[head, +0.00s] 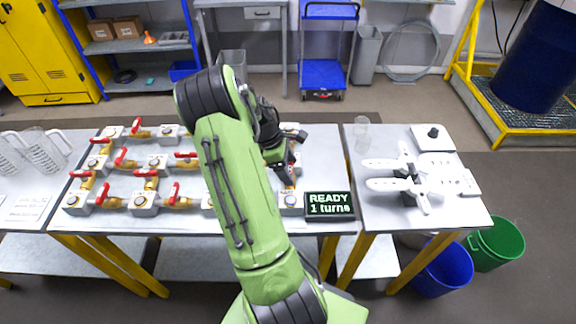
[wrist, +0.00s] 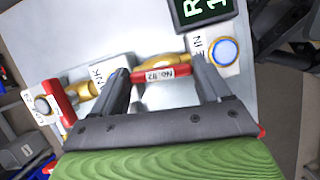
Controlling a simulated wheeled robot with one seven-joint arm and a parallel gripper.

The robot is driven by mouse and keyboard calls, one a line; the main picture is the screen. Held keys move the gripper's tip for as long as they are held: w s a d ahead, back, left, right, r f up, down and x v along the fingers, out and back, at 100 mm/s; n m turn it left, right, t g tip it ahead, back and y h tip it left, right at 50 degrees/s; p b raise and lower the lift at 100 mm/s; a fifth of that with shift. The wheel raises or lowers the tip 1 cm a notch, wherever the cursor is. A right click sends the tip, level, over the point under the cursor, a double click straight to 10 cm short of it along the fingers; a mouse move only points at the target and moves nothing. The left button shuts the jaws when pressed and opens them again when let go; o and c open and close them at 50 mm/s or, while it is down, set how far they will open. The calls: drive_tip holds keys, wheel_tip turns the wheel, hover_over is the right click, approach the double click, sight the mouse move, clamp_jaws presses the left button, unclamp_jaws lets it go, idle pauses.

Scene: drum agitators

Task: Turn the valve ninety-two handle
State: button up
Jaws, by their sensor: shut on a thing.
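The valve ninety-two handle (wrist: 154,74) is a red lever with a white "No. 92" label, on a brass valve body (wrist: 169,60) in the wrist view. My gripper (wrist: 160,76) has one finger at each end of the red handle and is shut on it. In the head view my gripper (head: 284,168) is low over the right part of the valve table, and my arm hides much of the valves there. A black display (head: 329,205) reads "READY 1 turns" beside the gripper; part of it shows in the wrist view (wrist: 203,10).
Several other red-handled brass valves stand on the table (head: 110,215) to the left; one red handle (wrist: 59,101) is close by in the wrist view. A right-hand table (head: 380,228) holds a white device (head: 405,180) and a clear cup (head: 361,130).

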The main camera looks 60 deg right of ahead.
drive_tip(key=m+y, duration=0.1)
drive_tip(key=m, duration=0.3)
drive_tip(key=shift+d+y+p, duration=0.2)
drive_tip(key=shift+y+p, duration=0.2)
drive_tip(key=m+y, duration=0.1)
drive_tip(key=m, duration=0.3)
drive_tip(key=shift+d, duration=0.1)
drive_tip(key=m+t+y, duration=0.1)
drive_tip(key=m, duration=0.3)
drive_tip(key=shift+d+y, duration=0.1)
drive_tip(key=shift+y, duration=0.3)
drive_tip(key=shift+s+m+t+y, duration=0.1)
drive_tip(key=shift+m+t+y, duration=0.45)
drive_tip(key=shift+m, duration=1.65)
drive_tip(key=o, duration=1)
drive_tip(key=shift+r, duration=0.1)
drive_tip(key=p+v, duration=0.1)
drive_tip(key=v, duration=0.6)
drive_tip(key=p+v, duration=0.1)
drive_tip(key=v, duration=0.7)
drive_tip(key=shift+s+d+r+p, duration=0.1)
drive_tip(key=shift+s+r+p, duration=0.05)
drive_tip(key=shift+r+p, duration=0.2)
